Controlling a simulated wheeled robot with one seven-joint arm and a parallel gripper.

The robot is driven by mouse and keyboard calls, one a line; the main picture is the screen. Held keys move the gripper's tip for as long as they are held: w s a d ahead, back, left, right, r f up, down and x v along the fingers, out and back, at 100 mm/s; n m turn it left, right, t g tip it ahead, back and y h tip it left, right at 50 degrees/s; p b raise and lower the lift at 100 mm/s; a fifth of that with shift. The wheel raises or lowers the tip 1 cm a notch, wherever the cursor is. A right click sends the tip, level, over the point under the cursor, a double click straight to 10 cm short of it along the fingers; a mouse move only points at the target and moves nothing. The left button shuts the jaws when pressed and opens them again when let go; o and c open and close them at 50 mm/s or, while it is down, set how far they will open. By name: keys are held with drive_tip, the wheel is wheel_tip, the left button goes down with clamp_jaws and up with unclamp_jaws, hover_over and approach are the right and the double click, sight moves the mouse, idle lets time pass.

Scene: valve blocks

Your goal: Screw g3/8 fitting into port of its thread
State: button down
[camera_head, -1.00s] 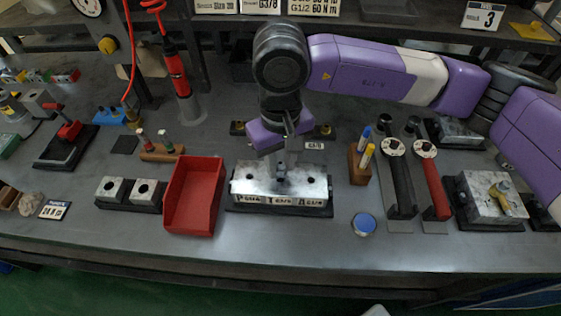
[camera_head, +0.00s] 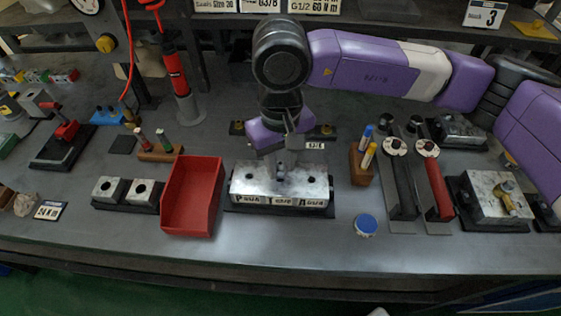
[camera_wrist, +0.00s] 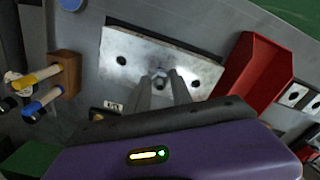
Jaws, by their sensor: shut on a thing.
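The silver valve block (camera_head: 265,188) stands on a dark base in the middle of the bench, with a labelled front face. Open ports show at its left and right; the middle port is hidden. My gripper (camera_head: 284,160) points down over the middle of the block. In the wrist view my gripper's two fingers (camera_wrist: 164,92) are shut on a small metal fitting (camera_wrist: 160,75), at the middle of the block's top (camera_wrist: 190,66). The fitting (camera_head: 281,176) is mostly covered by the fingers in the head view. How deep it sits in the port cannot be told.
A red tray (camera_head: 216,215) stands close left of the block. A wooden holder with markers (camera_head: 360,168) and a blue-topped round tin (camera_head: 365,224) are to the right, before two wrenches (camera_head: 433,182). Bare bench lies in front of the block.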

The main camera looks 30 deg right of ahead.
drive_tip(key=shift+f+b, duration=0.8)
drive_tip(key=shift+b, duration=0.15)
drive_tip(key=m, duration=0.5)
drive_tip(key=shift+m, duration=0.4)
drive_tip(key=m, duration=1.6)
drive_tip(key=c, duration=1.3)
unclamp_jaws()
